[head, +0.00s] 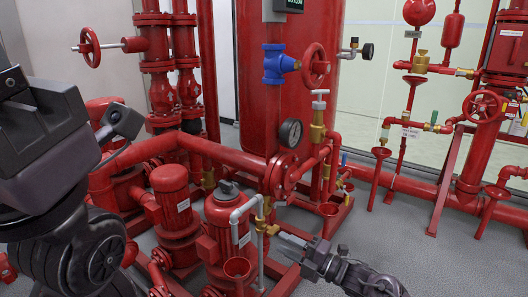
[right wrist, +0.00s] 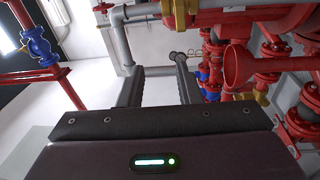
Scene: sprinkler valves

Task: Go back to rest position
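My right gripper (head: 284,246) is low in the middle of the head view, in front of the red pump and grey pipe. In the right wrist view its two fingers (right wrist: 156,70) stand apart with nothing held between them. A grey pipe shows just beyond the fingers, but I cannot tell whether they touch it. My left arm (head: 60,165) fills the left side of the head view, raised and close to the camera. The left fingers cannot be made out.
A red pump (head: 228,222) with a grey pipe (head: 236,214) stands close to my right gripper. Behind are a pressure gauge (head: 291,132), a blue valve (head: 275,66) and a red handwheel (head: 315,66). Grey floor (head: 400,245) is clear at the lower right.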

